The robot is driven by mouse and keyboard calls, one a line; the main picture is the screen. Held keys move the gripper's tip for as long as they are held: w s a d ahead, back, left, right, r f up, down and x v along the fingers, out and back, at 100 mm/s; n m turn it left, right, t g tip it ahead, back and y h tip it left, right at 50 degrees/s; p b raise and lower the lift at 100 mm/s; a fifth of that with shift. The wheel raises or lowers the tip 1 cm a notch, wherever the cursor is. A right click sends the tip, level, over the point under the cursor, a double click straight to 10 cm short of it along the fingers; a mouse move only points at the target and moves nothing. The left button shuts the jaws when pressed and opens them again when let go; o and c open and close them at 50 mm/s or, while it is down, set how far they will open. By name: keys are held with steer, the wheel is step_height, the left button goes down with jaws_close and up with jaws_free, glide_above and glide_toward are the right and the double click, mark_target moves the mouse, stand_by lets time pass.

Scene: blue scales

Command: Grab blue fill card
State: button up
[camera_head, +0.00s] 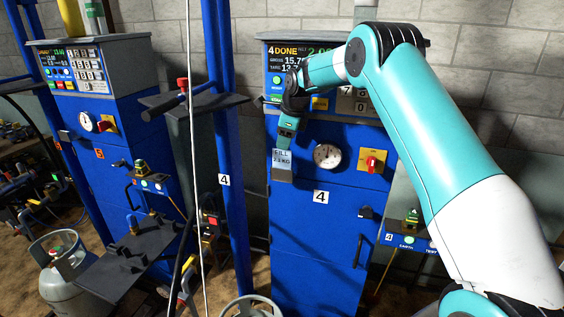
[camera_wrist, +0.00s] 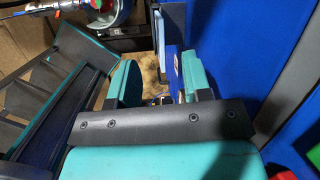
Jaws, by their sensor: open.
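The fill card (camera_head: 282,159), pale blue with dark lettering that seems to read "FILL", is on the front of scale 4, left of the round dial. A small grey piece (camera_head: 283,176) is just below it. My gripper (camera_head: 286,138) is right above the card, pointing down, and partly covers its top edge. In the wrist view my gripper (camera_wrist: 161,78) is open, with its two teal fingers apart. A thin light-blue edge (camera_wrist: 158,38), which looks like the card or its holder seen edge-on, shows beyond the fingertips. I cannot tell whether the fingers touch it.
The blue scale cabinet (camera_head: 318,235) stands close behind the gripper, with a dial (camera_head: 327,156) and a red-yellow switch (camera_head: 372,164) to the right. A blue post (camera_head: 232,190) with a dark shelf (camera_head: 195,104) stands to the left. A gas cylinder (camera_head: 66,278) is far left.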

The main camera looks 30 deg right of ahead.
mark_target(282, 165)
steer(key=shift+p+x, duration=1.75)
steer(key=shift+x, duration=1.2)
steer(key=shift+s+d, duration=0.1)
jaws_close()
